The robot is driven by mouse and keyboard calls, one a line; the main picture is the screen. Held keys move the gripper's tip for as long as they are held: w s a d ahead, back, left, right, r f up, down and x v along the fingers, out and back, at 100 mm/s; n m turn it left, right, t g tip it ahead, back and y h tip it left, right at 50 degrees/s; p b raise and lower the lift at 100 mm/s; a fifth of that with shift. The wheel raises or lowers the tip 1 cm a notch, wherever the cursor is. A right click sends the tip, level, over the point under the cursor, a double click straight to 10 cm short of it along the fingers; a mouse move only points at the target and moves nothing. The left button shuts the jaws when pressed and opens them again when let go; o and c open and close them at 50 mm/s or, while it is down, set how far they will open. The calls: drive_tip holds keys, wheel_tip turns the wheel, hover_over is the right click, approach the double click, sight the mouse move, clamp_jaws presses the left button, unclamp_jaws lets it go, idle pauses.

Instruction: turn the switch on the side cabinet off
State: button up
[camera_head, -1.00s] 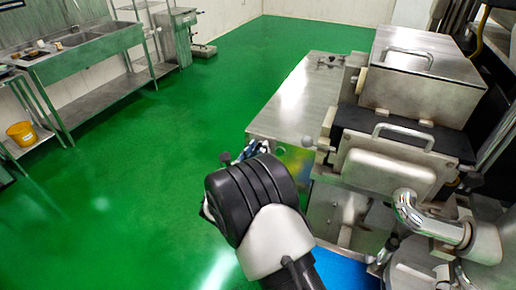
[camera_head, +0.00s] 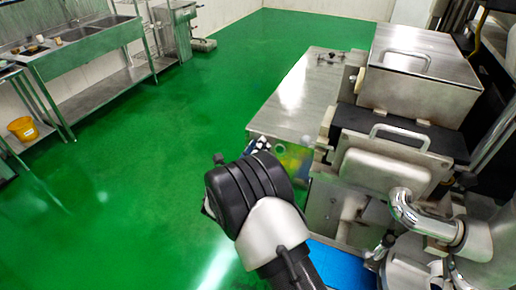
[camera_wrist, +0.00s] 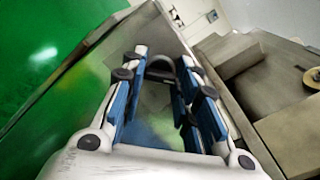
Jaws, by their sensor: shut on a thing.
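The side cabinet (camera_head: 300,95) has a bare metal top and stands right of centre in the head view. Its near face is partly hidden by my arm. In the wrist view its metal side (camera_wrist: 152,36) fills the area beyond my gripper (camera_wrist: 172,78). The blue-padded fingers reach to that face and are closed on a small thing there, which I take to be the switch. A grey curved piece (camera_wrist: 187,64) shows between the fingertips. The switch's angle cannot be read. In the head view only a bit of my gripper (camera_head: 258,146) shows past my black wrist.
A metal machine with a lidded box (camera_head: 420,70) and handled cover (camera_head: 390,165) stands close on the right. Green floor (camera_head: 150,170) is open on the left. A sink bench (camera_head: 85,50) and yellow bucket (camera_head: 22,128) are at far left.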

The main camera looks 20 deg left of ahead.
drive_tip(key=o, duration=1.1)
drive_tip(key=shift+c, duration=0.2)
drive_tip(key=s, duration=1.2)
drive_tip(key=shift+a, duration=0.45)
